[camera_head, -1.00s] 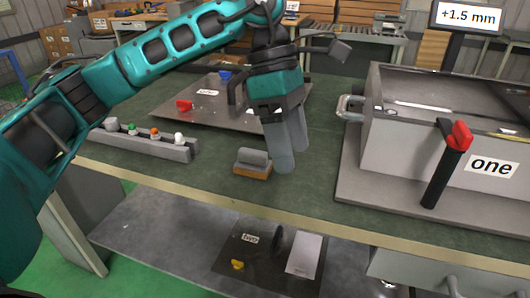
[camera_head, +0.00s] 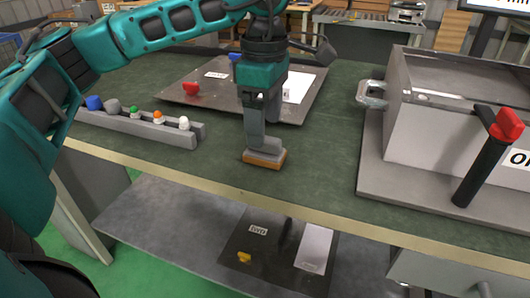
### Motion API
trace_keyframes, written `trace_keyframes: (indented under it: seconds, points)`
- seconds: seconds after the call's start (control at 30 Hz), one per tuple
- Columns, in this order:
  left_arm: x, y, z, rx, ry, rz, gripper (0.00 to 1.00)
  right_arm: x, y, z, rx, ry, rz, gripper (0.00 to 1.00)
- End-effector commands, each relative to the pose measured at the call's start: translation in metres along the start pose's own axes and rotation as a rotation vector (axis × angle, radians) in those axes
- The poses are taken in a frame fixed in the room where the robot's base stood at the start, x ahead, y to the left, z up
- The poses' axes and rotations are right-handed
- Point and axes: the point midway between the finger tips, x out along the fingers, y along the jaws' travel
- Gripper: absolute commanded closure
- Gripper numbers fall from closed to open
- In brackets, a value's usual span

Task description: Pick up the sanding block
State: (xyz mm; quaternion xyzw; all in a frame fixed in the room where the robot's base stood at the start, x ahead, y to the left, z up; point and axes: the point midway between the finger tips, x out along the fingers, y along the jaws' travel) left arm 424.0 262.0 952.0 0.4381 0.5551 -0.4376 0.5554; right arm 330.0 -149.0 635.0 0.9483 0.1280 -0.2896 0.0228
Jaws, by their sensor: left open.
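The sanding block (camera_head: 266,159), a small block with an orange-brown base and a grey top, lies on the green tabletop near its front edge. My left gripper (camera_head: 259,143) points down right at the block, its fingers open. One finger overlaps the grey top in the picture and hides part of it. I cannot tell whether the fingers touch the block. My right gripper is out of view.
A grey rack (camera_head: 140,128) with several coloured knobs stands to the left. A dark plate (camera_head: 222,97) with a red piece (camera_head: 191,89) lies behind. A large metal box (camera_head: 440,125) on a grey base, with a red-topped lever (camera_head: 488,158), stands at the right. The front edge is close.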

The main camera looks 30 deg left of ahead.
Motion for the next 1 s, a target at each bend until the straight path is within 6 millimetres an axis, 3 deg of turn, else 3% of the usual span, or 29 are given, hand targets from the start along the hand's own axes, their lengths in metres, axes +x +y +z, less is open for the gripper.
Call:
trace_keyframes:
  seconds: [0.3, 0.6, 1.0]
  points:
    - [0.045, 0.003, -0.001, -0.002, 0.001, -0.001, 0.23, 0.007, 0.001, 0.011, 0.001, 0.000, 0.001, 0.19]
    - [0.048, 0.003, -0.001, -0.002, 0.000, 0.000, 0.23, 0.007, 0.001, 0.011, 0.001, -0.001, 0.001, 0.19]
    - [0.048, 0.003, -0.001, -0.002, 0.000, -0.001, 0.62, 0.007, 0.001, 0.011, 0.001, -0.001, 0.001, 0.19]
